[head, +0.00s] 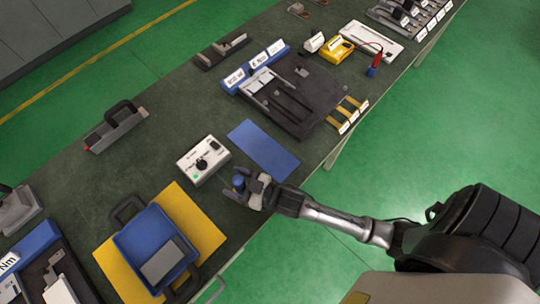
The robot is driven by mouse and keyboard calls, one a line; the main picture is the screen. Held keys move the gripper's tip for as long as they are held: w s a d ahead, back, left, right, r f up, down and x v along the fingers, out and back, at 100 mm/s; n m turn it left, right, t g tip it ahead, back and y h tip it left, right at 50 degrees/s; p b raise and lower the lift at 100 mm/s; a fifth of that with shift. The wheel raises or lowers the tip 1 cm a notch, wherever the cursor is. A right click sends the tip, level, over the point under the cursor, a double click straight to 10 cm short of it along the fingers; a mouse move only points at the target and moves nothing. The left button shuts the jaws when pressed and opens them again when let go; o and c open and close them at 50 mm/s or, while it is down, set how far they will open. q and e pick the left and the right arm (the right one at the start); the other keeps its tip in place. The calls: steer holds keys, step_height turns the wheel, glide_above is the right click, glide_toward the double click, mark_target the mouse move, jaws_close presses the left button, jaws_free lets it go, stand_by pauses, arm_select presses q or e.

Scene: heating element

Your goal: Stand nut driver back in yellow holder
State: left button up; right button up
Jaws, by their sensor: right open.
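A small round blue piece (238,182), which looks like the top of the nut driver's handle, shows between the fingers of my right gripper (238,187). The gripper is open around it, near the table's front edge, between the white control box and the blue mat. Whether the fingers touch the piece cannot be told. The lower part of the driver is hidden, and I cannot make out a yellow holder beneath it. My left gripper is not in view.
A white box with a black knob (203,160) stands just left of the gripper. A flat blue mat (264,149) lies to the right. A blue tray (135,243) rests on a yellow mat (192,215) at lower left. A black fixture (312,95) stands further back.

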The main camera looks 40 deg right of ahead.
steer(key=v, duration=1.3)
steer(key=shift+s, duration=0.25)
steer(key=shift+d, duration=0.15)
